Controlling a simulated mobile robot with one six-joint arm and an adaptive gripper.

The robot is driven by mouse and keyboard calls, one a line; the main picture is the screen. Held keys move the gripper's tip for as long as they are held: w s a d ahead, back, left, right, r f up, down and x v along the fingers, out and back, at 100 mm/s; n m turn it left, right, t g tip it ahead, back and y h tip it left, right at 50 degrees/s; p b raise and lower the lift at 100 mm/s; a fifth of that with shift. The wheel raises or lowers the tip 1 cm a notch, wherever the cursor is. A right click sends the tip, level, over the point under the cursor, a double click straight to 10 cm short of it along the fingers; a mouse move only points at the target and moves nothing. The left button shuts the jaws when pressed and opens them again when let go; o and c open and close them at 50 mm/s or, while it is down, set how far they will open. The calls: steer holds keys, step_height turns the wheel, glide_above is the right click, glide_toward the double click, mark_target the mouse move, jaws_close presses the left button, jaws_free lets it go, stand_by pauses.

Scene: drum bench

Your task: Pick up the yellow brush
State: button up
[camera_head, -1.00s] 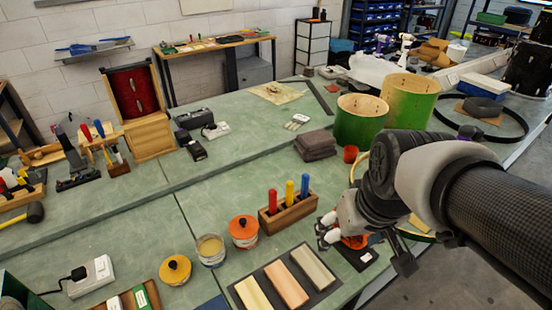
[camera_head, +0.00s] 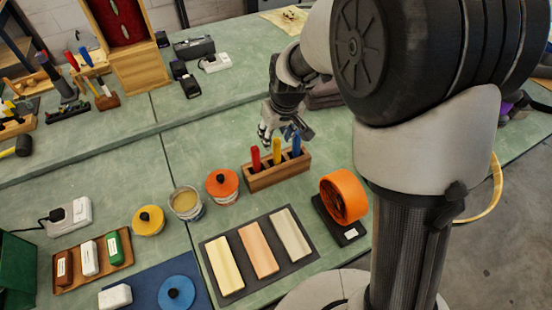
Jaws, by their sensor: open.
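The yellow brush (camera_head: 277,151) stands upright in the middle of a wooden holder (camera_head: 278,178), with only its handle showing. A red-handled one (camera_head: 256,158) stands to its left and a blue-handled one (camera_head: 296,146) to its right. My gripper (camera_head: 279,135) is open and points down, apparently above or just behind the holder, close to the yellow handle's top. I cannot tell how far apart they are in depth. The lower ends in the holder are hidden.
An orange-lidded jar (camera_head: 222,183) stands left of the holder. An orange tape roll (camera_head: 344,196) is to the right, and a dark mat (camera_head: 228,296) with three coloured blocks lies in front. My arm covers much of the right side.

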mark_target(274, 142)
steer(key=x, duration=0.3)
steer(key=shift+w+f+b, duration=0.15)
steer(key=shift+f+b, duration=0.25)
steer(key=shift+w+d+b+x, duration=0.15)
steer(key=shift+b+x, duration=0.15)
steer(key=shift+x, duration=0.6)
steer(key=shift+d+b+x, duration=0.1)
steer(key=shift+b+x, duration=0.25)
steer(key=shift+x, duration=0.55)
steer(key=shift+w+d+b+x, duration=0.15)
steer(key=shift+b+x, duration=0.15)
steer(key=shift+x, duration=0.6)
steer(key=shift+s+r, duration=0.1)
steer(key=c, duration=0.9)
